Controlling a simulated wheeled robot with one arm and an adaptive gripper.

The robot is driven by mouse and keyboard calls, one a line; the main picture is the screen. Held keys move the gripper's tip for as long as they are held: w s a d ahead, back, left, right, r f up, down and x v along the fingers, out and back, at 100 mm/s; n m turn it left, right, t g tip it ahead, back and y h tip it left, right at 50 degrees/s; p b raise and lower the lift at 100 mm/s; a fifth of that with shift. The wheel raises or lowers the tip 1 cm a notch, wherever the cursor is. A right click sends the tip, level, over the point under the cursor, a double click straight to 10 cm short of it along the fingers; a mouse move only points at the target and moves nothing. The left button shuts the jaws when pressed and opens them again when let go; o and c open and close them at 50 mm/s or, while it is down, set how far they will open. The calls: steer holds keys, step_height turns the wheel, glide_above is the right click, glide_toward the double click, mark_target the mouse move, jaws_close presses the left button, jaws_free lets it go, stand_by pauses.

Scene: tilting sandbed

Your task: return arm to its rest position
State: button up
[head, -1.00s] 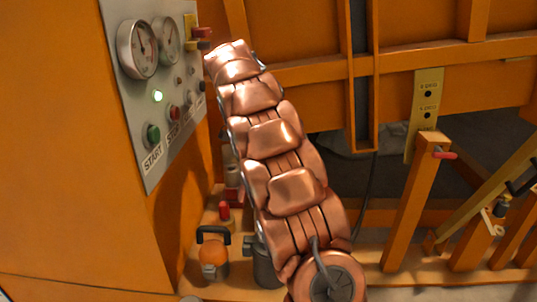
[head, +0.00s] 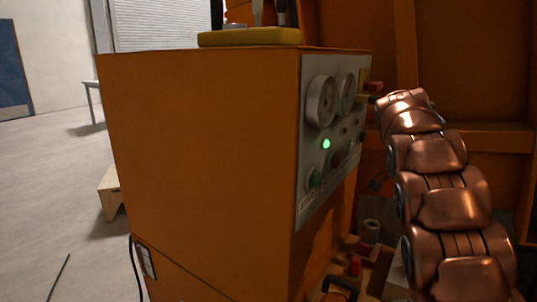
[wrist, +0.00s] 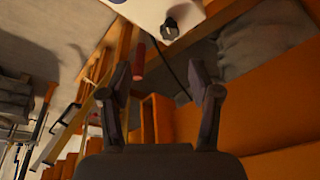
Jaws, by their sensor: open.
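My copper segmented arm (head: 440,210) rises on the right of the head view, leaning up and to the left beside the orange control cabinet (head: 200,170). Its upper end is near the cabinet's gauge panel; I cannot tell whether they touch. My gripper (wrist: 162,82) shows only in the wrist view. Its two dark fingers stand apart with nothing held between them. Beyond the fingers are a red cylindrical handle (wrist: 138,62), a dark cable and orange framework (wrist: 270,100). The gripper is hidden or out of frame in the head view.
The cabinet's panel (head: 312,185) carries gauges, a lit green lamp (head: 326,143) and buttons. A yellow tray (head: 250,38) lies on top. Open grey floor (head: 50,190) is at left, with a wooden block (head: 111,192). The wrist view shows a pale surface with a black knob (wrist: 170,28).

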steer(key=s+a+r+n+y+p, duration=0.1)
steer(key=s+a+r+n+p, duration=0.3)
steer(key=s+a+r+p, duration=0.4)
steer(key=s+a+r+n+y+p, duration=0.1)
steer(key=s+a+r+n+p, duration=0.3)
steer(key=s, duration=0.6)
steer(key=s+a+n+g+y+p, duration=0.1)
steer(key=s+a+n+p, duration=0.3)
steer(key=s, duration=0.7)
steer(key=s+a+r+n+g+y+p, duration=0.1)
steer(key=s+a+n+p, duration=0.3)
steer(key=s+a+p, duration=0.3)
steer(key=s+p, duration=0.2)
steer(key=s, duration=0.2)
steer(key=shift+r+p, duration=0.15)
steer(key=shift+p, duration=0.15)
